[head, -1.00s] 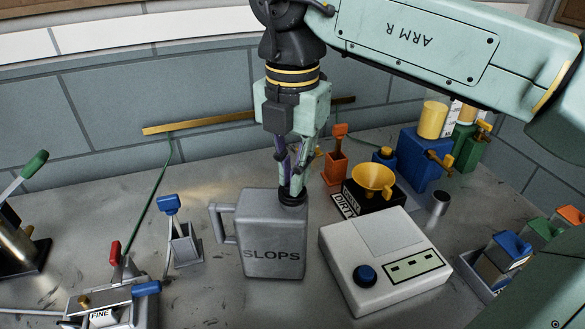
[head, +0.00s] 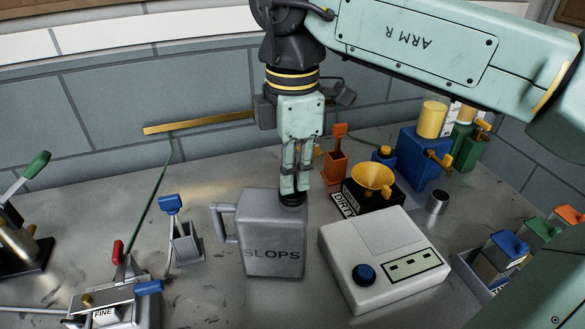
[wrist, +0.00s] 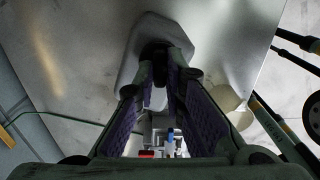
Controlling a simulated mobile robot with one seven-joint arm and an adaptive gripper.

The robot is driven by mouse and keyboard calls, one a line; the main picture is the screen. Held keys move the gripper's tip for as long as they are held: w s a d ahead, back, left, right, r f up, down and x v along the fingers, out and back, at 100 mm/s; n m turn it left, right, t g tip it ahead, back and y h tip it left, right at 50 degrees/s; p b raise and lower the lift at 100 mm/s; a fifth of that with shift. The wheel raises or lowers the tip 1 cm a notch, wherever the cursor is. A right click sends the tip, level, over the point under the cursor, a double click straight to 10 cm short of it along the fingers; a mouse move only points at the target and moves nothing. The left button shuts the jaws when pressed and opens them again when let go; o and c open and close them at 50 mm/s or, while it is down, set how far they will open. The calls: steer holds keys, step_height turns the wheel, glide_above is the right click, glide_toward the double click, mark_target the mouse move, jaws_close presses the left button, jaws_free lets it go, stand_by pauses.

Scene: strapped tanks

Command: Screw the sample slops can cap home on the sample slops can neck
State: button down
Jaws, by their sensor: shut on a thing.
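The sample slops can (head: 270,240) is a grey can marked SLOPS, standing upright on the bench with its handle to the left. The black sample slops can cap (head: 291,199) sits at the top right of the can, over the neck, which is hidden. My gripper (head: 292,191) points straight down and is shut on the cap. In the wrist view the dark cap (wrist: 157,52) shows between the fingertips, with the can's top (wrist: 180,38) around it. I cannot tell how far the cap is threaded.
A white device with a blue knob (head: 385,262) stands close right of the can. A yellow funnel (head: 373,178) on a black box marked DIRTY is behind it. A small holder with a blue-handled tool (head: 183,243) stands to the left.

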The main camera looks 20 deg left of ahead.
steer(key=shift+m, duration=0.3)
steer(key=m, duration=0.3)
steer(key=c, duration=1.6)
jaws_free()
step_height(320, 180, up, 3)
steer(key=p, duration=0.2)
steer(key=shift+p, duration=0.35)
steer(key=shift+r, duration=2.5)
steer(key=shift+o, duration=0.6)
